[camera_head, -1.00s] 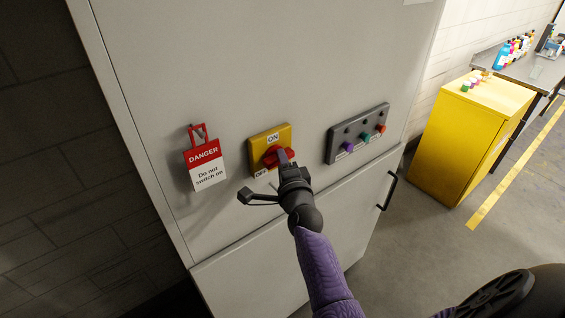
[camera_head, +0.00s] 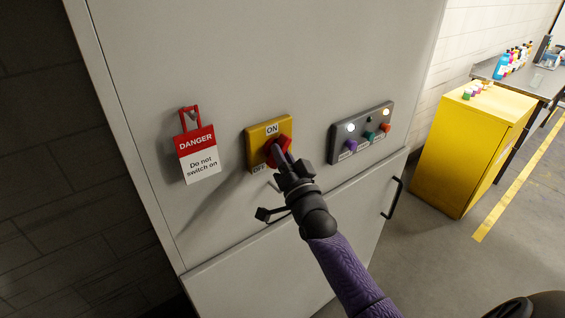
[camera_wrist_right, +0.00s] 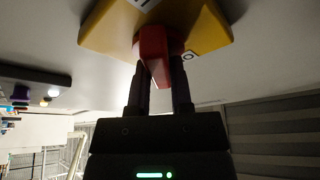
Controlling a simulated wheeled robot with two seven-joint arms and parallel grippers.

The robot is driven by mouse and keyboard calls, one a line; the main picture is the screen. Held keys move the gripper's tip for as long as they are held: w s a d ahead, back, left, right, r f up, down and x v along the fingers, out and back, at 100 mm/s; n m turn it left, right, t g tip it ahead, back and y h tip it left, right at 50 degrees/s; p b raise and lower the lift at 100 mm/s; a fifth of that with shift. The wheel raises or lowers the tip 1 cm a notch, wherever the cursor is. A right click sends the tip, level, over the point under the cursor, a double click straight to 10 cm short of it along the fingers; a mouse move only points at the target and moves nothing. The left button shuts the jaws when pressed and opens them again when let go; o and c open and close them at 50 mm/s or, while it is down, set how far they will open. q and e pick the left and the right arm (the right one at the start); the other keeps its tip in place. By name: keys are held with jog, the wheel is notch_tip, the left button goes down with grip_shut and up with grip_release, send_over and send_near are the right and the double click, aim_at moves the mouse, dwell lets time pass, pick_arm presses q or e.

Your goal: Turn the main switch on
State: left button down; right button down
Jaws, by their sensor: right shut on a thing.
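The main switch is a yellow plate (camera_head: 257,132) with ON at the top, OFF at the bottom and a red knob (camera_head: 284,147), on the grey cabinet front. My right gripper (camera_head: 283,163) is shut on the red knob. In the right wrist view the red knob (camera_wrist_right: 152,55) sits between the two dark fingers (camera_wrist_right: 160,85), below the yellow plate (camera_wrist_right: 105,32). In the head view the knob is partly hidden by the gripper, and its handle appears turned toward upright. My left gripper is not in view.
A red and white danger tag (camera_head: 197,155) hangs left of the switch. A yellow cabinet (camera_head: 464,150) stands farther right.

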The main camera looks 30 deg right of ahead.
jog(key=n+y+b, duration=0.1)
jog(key=n, duration=0.1)
jog(key=n+y, duration=0.1)
jog(key=n, duration=0.2)
jog(key=shift+f+t+b, duration=0.2)
jog(key=shift+t+b, duration=0.15)
jog(key=shift+t, duration=0.05)
jog(key=shift+r+n+y+b, duration=0.1)
jog(key=shift+n+y+b, duration=0.2)
jog(key=shift+n+y, duration=0.75)
jog(key=shift+n+y+b, duration=0.3)
jog(key=shift+n+y, duration=0.15)
jog(key=shift+n, duration=1.1)
jog(key=c, duration=0.5)
grip_release()
jog(key=b+v, duration=0.1)
jog(key=v, duration=0.9)
jog(key=shift+w+d, duration=0.1)
